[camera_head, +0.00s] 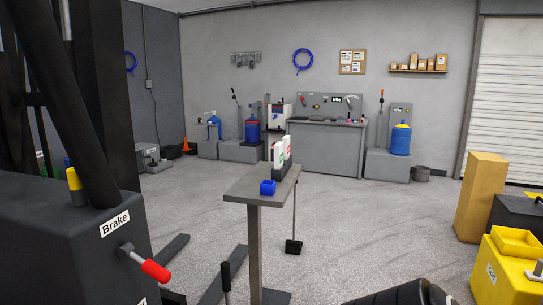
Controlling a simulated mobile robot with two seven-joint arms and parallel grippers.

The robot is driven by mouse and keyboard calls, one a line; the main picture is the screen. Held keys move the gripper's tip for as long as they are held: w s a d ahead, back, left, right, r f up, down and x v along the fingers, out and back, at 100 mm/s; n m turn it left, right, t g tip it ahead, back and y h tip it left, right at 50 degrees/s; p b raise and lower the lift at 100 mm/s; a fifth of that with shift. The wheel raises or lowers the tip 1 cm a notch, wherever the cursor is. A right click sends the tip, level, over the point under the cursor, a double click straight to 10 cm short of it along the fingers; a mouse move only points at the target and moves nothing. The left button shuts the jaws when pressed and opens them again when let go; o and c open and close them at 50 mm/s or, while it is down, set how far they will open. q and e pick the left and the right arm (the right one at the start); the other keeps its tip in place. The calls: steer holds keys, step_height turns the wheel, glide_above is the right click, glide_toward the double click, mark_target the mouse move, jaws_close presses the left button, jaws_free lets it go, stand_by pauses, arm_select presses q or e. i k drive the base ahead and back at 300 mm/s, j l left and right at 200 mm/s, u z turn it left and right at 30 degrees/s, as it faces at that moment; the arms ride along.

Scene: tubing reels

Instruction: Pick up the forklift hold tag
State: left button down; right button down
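Two white upright cards stand in a dark holder (281,172) on a small grey stand table (243,184). The left card (278,155) carries a green mark, and the right card (288,147) carries a reddish mark. Their print is too small to read, so I cannot tell which one is the forklift hold tag. Neither of my grippers is in view.
A large dark machine (75,235) with a "Brake" label and a red-tipped lever (155,271) fills the left foreground. Yellow equipment (508,275) and a yellow-brown block (481,197) stand at right. A workbench (327,145) lines the back wall. Floor beyond the table is mostly clear.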

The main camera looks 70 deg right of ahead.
mark_target(286, 140)
steer(key=k+l+z, duration=0.25)
steer(key=l, duration=0.8)
steer(key=l+z, duration=0.3)
steer(key=l, duration=0.8)
steer(key=l+z, duration=0.25)
steer(key=l, duration=0.85)
steer(key=l+z, duration=0.25)
steer(key=l, duration=0.85)
steer(key=i, duration=0.05)
